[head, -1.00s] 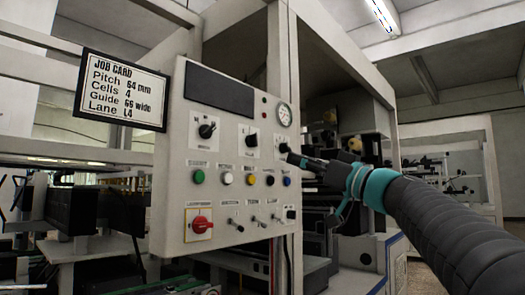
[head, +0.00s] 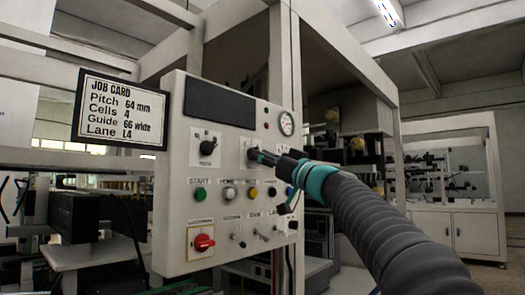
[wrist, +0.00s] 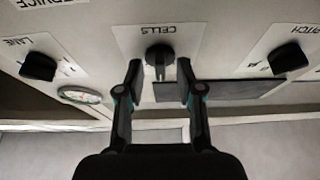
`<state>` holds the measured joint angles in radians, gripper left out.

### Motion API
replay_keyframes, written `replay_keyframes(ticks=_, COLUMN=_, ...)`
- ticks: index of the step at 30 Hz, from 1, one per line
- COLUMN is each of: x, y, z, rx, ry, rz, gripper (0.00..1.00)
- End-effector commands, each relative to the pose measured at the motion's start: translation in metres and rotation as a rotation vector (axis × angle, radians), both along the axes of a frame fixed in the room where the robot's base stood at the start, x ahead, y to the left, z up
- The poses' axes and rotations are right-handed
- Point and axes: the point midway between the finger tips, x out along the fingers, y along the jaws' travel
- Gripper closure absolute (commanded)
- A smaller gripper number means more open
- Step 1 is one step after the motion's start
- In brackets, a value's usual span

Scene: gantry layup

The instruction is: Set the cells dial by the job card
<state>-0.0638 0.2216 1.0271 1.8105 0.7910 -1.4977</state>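The job card (head: 121,110) is at the left in the head view and reads Pitch 64 mm, Cells 4, Guide 66 wide, Lane L4. The cells dial (wrist: 159,57) is a black knob on a white plate marked CELLS, seen upside down in the wrist view. My gripper (wrist: 160,72) is open, with one finger on each side of the knob and gaps still showing. In the head view my gripper (head: 257,154) is at the panel's middle dial and hides most of it. The dial's setting cannot be read.
The pitch dial (head: 207,147) is left of my gripper in the head view, and the lane dial (wrist: 38,66) is at the wrist view's left. Below are coloured buttons (head: 228,194), small toggles (head: 240,240) and a red rotary switch (head: 203,242). A round gauge (head: 286,123) is above right.

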Motion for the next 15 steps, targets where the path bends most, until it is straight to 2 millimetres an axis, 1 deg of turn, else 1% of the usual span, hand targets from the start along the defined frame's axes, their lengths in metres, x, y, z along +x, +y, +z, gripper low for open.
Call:
replay_keyframes(ticks=3, x=0.002, y=0.0032, z=0.0018, rx=0.0, ry=0.0, rz=0.0, gripper=0.64)
replay_keyframes(ticks=10, x=0.0021, y=0.0032, z=0.0013, rx=-0.001, ry=-0.001, rz=0.0, gripper=0.64)
replay_keyframes(ticks=11, x=0.0021, y=0.0032, z=0.0013, rx=-0.001, ry=-0.001, rz=0.0, gripper=0.69)
replay_keyframes(ticks=12, x=0.002, y=0.0031, z=0.0013, rx=-0.001, ry=-0.001, rz=0.0, gripper=0.79)
replay_keyframes(ticks=15, x=0.002, y=0.003, z=0.0013, rx=-0.001, ry=-0.001, rz=0.0, gripper=1.0)
